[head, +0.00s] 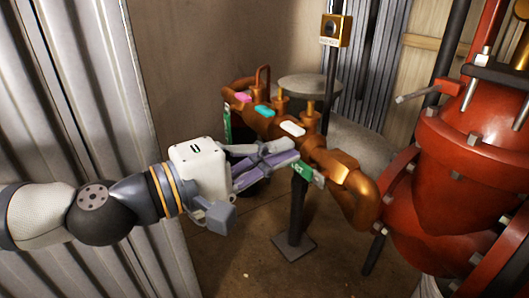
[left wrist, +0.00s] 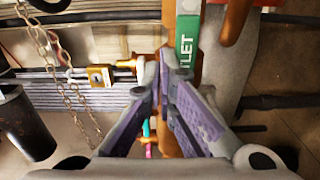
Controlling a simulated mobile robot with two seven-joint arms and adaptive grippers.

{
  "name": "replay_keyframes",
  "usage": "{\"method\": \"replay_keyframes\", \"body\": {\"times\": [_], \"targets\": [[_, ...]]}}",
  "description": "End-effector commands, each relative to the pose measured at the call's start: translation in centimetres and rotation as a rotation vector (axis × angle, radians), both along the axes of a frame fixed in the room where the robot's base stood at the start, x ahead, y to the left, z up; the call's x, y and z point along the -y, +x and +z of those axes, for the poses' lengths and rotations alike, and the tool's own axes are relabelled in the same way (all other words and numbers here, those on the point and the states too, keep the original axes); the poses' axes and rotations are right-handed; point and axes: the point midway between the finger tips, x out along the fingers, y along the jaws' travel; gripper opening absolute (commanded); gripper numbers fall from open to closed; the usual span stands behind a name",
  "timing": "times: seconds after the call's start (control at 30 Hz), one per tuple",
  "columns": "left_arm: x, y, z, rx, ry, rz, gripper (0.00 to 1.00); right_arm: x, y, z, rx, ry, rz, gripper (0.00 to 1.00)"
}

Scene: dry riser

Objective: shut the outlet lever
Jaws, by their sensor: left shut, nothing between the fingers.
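A copper pipe manifold (head: 265,122) carries levers with pink (head: 243,97), teal (head: 264,111) and white (head: 292,129) grips. A green tag (head: 303,170) hangs near the white one. In the left wrist view a green tag (left wrist: 187,42) reads "TLET", with a white piece (left wrist: 188,7) above it, seemingly the white grip. My left gripper (head: 292,152) is shut and empty, its fingertips close below the white grip beside the pipe. In the left wrist view its fingers (left wrist: 160,65) overlap the tag's edge; I cannot tell whether they touch. My right gripper is not in view.
A large red valve body (head: 440,180) stands at the right, joined to the copper pipe. A thin post (head: 297,215) on a square foot stands below the manifold. Corrugated metal (head: 75,70) is at the left.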

Motion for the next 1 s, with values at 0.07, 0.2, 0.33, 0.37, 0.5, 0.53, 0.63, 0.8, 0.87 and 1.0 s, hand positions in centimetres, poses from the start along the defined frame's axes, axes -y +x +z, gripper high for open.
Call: {"method": "replay_keyframes", "body": {"times": [0.07, 0.2, 0.33, 0.37, 0.5, 0.53, 0.63, 0.8, 0.87, 1.0], "targets": [[-0.2, 0.3, -1.6, -0.008, 0.001, 0.001, 0.0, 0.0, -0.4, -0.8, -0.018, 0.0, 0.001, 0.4], [-0.2, 0.4, -3.0, -0.008, 0.001, 0.001, 0.0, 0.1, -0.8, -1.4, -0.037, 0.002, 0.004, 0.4], [-0.2, 0.3, -4.3, -0.008, 0.001, 0.002, 0.0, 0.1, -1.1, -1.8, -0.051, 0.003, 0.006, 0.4], [-0.1, 0.3, -4.5, -0.008, 0.001, 0.003, 0.0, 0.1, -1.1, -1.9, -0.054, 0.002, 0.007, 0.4], [0.1, -0.2, -5.8, -0.008, 0.003, 0.003, 0.0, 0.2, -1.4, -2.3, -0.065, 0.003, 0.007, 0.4], [0.2, -0.3, -6.1, -0.008, 0.003, 0.004, 0.0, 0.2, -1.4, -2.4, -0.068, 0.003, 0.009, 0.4], [0.6, -0.7, -6.9, -0.009, 0.002, 0.005, 0.0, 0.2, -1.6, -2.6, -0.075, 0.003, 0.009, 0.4], [1.4, -1.9, -7.9, -0.007, 0.003, 0.002, 0.0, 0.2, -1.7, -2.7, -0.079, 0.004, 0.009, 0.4], [1.5, -2.1, -7.9, -0.006, 0.003, 0.003, 0.0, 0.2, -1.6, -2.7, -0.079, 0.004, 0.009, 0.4], [1.2, -1.6, -7.7, -0.004, 0.002, 0.003, 0.0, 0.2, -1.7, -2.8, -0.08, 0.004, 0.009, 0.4]]}}
